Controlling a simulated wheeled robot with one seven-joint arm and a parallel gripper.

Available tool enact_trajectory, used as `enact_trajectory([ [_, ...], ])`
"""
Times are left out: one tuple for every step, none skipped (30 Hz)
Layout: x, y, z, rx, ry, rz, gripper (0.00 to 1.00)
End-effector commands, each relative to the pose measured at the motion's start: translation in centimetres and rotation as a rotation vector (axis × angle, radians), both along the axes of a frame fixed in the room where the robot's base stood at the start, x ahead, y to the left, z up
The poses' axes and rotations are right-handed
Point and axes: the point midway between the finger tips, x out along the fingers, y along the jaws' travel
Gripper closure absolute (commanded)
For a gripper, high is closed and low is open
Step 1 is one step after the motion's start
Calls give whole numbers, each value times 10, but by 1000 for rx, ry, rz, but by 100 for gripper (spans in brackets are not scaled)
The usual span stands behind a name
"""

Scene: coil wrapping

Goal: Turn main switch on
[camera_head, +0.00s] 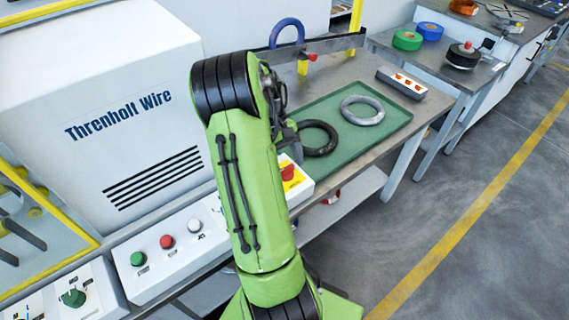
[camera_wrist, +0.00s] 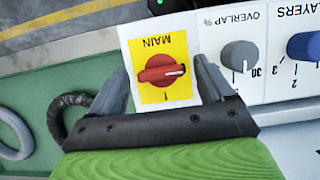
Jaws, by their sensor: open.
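The main switch (camera_wrist: 161,71) is a red rotary knob on a yellow plate marked MAIN, upside down in the wrist view. Its grip bar lies nearly level there, with a white mark at its right end. An "I" mark shows below it. In the head view the switch (camera_head: 288,172) shows just right of my green arm. My gripper (camera_wrist: 161,66) is open, one finger on each side of the yellow plate, with the knob between them. I cannot tell whether the fingers touch the panel. In the head view my arm mostly hides the gripper.
In the wrist view a grey OVERLAP dial (camera_wrist: 239,56) and a blue LAYERS dial (camera_wrist: 304,46) sit to the right. In the head view, green (camera_head: 138,258) and red (camera_head: 167,241) buttons are on the panel. A green tray (camera_head: 335,150) with dark and grey rings lies behind.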

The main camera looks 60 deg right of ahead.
Motion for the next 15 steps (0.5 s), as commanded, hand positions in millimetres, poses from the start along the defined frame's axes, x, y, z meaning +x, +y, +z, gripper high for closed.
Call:
enact_trajectory([
  [0, 0, 1, 0, 0, 0, 19],
  [0, 0, 1, 0, 0, 0, 22],
  [0, 0, 1, 0, 0, 0, 28],
  [0, 0, 1, 0, 0, 0, 33],
  [0, 0, 1, 0, 0, 0, 38],
  [0, 0, 1, 0, 0, 0, 44],
  [0, 0, 1, 0, 0, 0, 48],
  [0, 0, 1, 0, 0, 0, 53],
  [0, 0, 1, 0, 0, 0, 59],
  [0, 0, 1, 0, 0, 0, 64],
  [0, 0, 1, 0, 0, 0, 68],
  [0, 0, 1, 0, 0, 0, 74],
  [0, 0, 1, 0, 0, 0, 75],
  [0, 0, 1, 0, 0, -1, 75],
  [0, 0, 1, 0, 0, -2, 75],
])
